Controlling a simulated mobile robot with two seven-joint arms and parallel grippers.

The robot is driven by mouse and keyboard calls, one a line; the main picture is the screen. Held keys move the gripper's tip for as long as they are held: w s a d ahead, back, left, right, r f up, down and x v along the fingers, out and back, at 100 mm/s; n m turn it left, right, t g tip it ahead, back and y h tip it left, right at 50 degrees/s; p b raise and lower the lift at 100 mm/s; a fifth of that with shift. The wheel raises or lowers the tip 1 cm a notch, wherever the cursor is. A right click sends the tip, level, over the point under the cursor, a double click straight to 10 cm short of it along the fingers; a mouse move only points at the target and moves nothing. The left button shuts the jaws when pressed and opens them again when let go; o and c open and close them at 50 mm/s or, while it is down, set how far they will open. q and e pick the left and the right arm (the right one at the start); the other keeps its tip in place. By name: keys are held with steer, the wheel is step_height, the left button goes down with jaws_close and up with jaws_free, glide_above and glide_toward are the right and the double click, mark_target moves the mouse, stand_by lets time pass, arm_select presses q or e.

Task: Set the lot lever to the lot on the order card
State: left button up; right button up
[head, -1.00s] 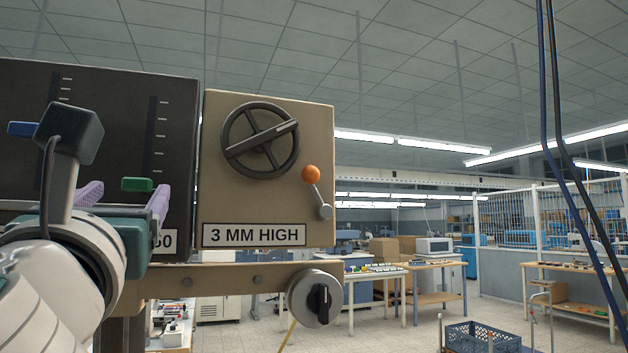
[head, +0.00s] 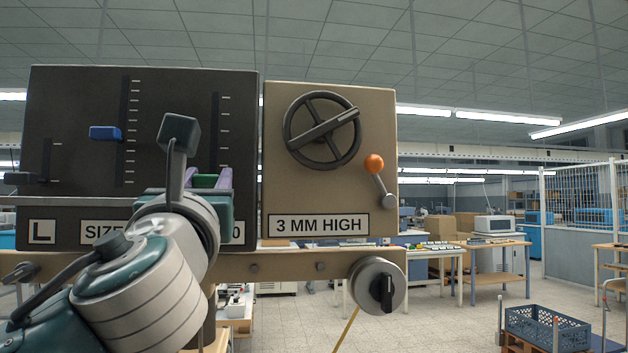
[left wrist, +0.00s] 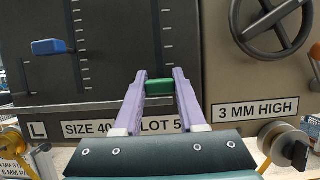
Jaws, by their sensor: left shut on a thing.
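The green lot lever (head: 205,181) sits low in the right slot of the dark panel (head: 60,100). It also shows in the left wrist view (left wrist: 159,87), above a label reading "LOT 5" (left wrist: 161,125) whose end is hidden by a finger. My left gripper (head: 208,180) has its purple fingers shut on the green lever, one on each side. In the left wrist view the fingertips (left wrist: 159,80) touch its sides. My right gripper is not in view. I cannot make out an order card.
A blue lever (head: 105,133) stands in the size slot and a dark lever (head: 25,178) at the far left, over an "L" label (head: 42,232). The beige panel beside has a handwheel (head: 322,130), an orange-knobbed lever (head: 375,165) and a "3 MM HIGH" label (head: 318,224).

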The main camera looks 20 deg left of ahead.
arm_select(q)
jaws_close()
steer(key=shift+r, duration=0.1)
stand_by(0.8)
